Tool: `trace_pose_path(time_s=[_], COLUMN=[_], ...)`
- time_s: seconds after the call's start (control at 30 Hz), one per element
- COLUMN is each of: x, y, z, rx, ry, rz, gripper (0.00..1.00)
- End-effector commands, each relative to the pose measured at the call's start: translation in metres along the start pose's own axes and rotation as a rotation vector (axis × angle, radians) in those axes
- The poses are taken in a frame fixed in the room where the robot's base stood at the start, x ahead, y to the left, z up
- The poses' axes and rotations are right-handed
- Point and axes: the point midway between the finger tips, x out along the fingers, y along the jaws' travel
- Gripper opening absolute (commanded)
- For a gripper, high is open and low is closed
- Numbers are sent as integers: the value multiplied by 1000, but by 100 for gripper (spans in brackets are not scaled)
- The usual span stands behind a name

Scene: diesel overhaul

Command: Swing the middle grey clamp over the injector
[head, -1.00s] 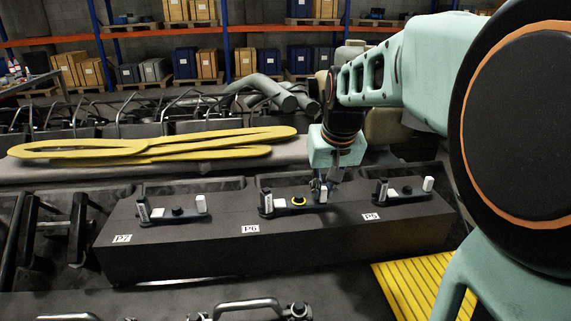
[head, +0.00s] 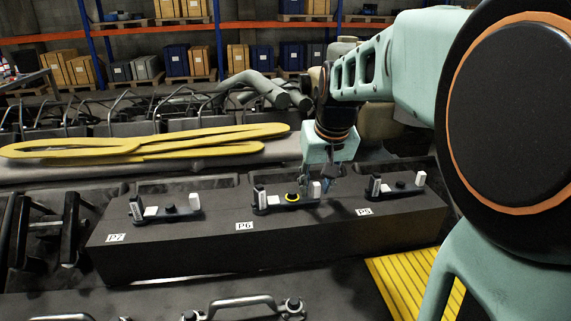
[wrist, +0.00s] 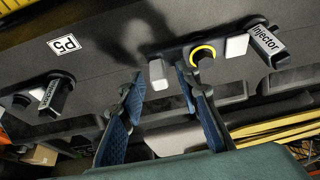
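The middle station, marked P6 (head: 244,226), has a low dark clamp bar with a yellow-ringed black knob (head: 292,197). A pale upright post (head: 314,190) stands at the bar's right end, and a white block (head: 272,200) lies left of the knob. The labelled injector (head: 259,197) stands upright at the left end. The wrist view shows the post (wrist: 157,73), ring (wrist: 203,54) and injector (wrist: 266,46).
Similar stations P7 (head: 116,238) and P5 (head: 364,211) flank the middle one on the same dark block (head: 190,252). Yellow slings (head: 150,145) lie behind. A metal handle (head: 240,303) is in front, and a yellow ribbed mat (head: 402,285) is at the lower right.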

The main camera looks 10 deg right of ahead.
Motion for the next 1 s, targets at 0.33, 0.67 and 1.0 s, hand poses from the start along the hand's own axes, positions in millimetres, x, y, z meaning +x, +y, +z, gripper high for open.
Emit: trace_pose_path(time_s=[0.33,0.67,1.0], x=[-45,-88,-93], y=[0,0,0], z=[-20,-37,-38], rx=[0,0,0], ry=[5,2,1], rz=[0,0,0], gripper=[30,30,30])
